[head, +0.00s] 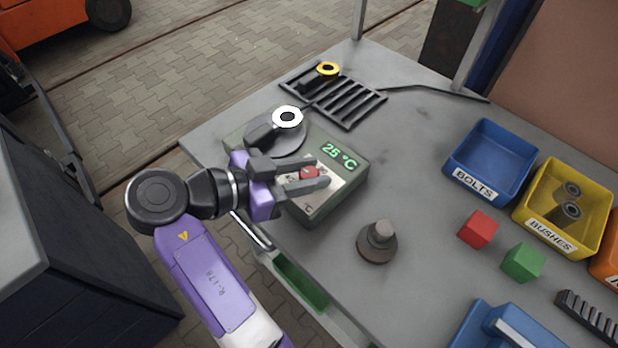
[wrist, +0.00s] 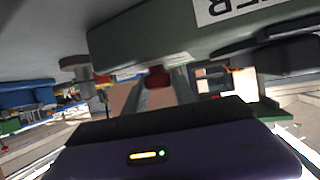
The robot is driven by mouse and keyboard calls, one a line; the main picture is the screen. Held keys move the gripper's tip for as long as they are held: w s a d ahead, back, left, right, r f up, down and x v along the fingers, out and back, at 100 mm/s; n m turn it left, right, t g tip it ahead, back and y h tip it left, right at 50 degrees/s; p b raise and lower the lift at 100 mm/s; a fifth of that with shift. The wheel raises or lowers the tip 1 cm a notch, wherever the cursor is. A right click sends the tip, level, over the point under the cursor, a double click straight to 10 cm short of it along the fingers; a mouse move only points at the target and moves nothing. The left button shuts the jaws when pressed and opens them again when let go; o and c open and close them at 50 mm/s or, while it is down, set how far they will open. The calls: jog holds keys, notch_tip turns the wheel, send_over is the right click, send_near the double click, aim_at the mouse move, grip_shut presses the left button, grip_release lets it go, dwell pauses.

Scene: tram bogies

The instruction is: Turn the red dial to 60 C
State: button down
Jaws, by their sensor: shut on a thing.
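The red dial (head: 309,172) sits on the face of a grey-green control box (head: 347,184) on the bench. The box's green display (head: 339,155) reads 25 °C. My gripper (head: 316,174) reaches in from the left and is shut on the red dial, with one finger on each side of it. In the wrist view the red dial (wrist: 158,77) shows between the two fingers, below the box. The dial's pointer and most of its scale are hidden or too small to read.
A round plate with a black handle and white ring (head: 288,117) sits on the box. A black rack (head: 350,103) with a yellow-ringed tool is behind. A dark knobbed weight (head: 377,243), red cube (head: 477,229), green cube (head: 523,262), blue bin (head: 492,160) and yellow bin (head: 530,193) stand to the right.

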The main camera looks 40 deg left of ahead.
jog(key=m+g+h, duration=0.1)
jog(key=m+h, duration=0.1)
jog(key=m+g+h, duration=0.1)
jog(key=m+h, duration=0.1)
jog(key=shift+s+a+g+p, duration=0.1)
jog(key=shift+g+p, duration=0.2)
jog(key=shift+p, duration=0.1)
jog(key=shift+f+m+g+h, duration=0.1)
jog(key=shift+m+g+h, duration=1.15)
jog(key=shift+m, duration=0.25)
jog(key=shift+f+m+g+h, duration=0.1)
jog(key=shift+m+g+h, duration=0.25)
jog(key=shift+m+g, duration=0.25)
jog(key=c, duration=1)
grip_release()
jog(key=shift+r, duration=0.2)
